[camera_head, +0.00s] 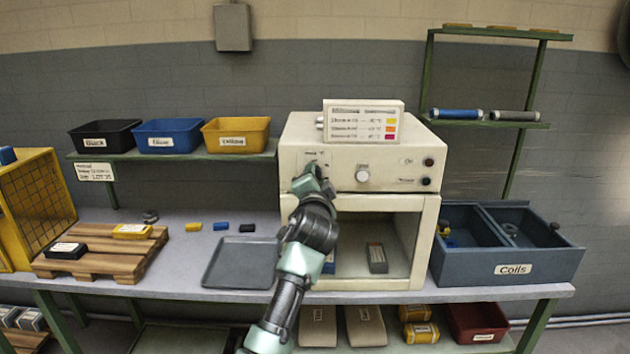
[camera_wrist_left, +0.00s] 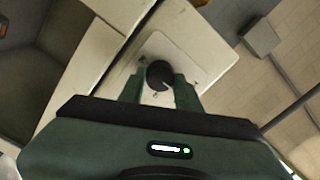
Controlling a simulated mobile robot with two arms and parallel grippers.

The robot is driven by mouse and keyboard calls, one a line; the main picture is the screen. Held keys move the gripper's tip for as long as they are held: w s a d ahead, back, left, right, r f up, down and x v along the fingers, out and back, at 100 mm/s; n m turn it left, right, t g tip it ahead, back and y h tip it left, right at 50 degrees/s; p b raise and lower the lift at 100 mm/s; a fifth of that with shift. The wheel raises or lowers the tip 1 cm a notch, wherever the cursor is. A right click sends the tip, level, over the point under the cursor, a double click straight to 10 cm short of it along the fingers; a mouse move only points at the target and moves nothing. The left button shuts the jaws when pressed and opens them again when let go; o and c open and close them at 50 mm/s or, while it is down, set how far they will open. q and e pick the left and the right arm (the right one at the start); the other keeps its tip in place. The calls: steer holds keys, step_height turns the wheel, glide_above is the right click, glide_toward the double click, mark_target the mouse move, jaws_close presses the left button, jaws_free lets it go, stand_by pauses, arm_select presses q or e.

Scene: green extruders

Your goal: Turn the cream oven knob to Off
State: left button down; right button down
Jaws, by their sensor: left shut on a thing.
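The cream oven (camera_head: 345,205) stands on the bench, with its control panel above an open chamber. My left gripper (camera_head: 312,178) is at the left of that panel and covers most of the knob there in the head view. In the left wrist view, the dark round oven knob (camera_wrist_left: 160,73) sits on a pale plate, between the two green fingers of my left gripper (camera_wrist_left: 160,86), which are shut on it. A light mark shows on the knob; the plate's lettering is too small to read. My right gripper is in neither view.
A sign (camera_head: 362,121) stands on the oven. A dark tray (camera_head: 242,262) lies left of the oven, and a blue bin (camera_head: 512,255) stands to its right.

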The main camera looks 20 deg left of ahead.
arm_select(q)
steer(key=shift+f, duration=0.1)
stand_by(0.3)
steer(key=c, duration=1)
jaws_free()
steer(key=b+v, duration=0.1)
steer(key=v, duration=0.6)
steer(key=shift+s+b, duration=0.35)
steer(key=shift+s, duration=0.05)
steer(key=shift+d, duration=0.15)
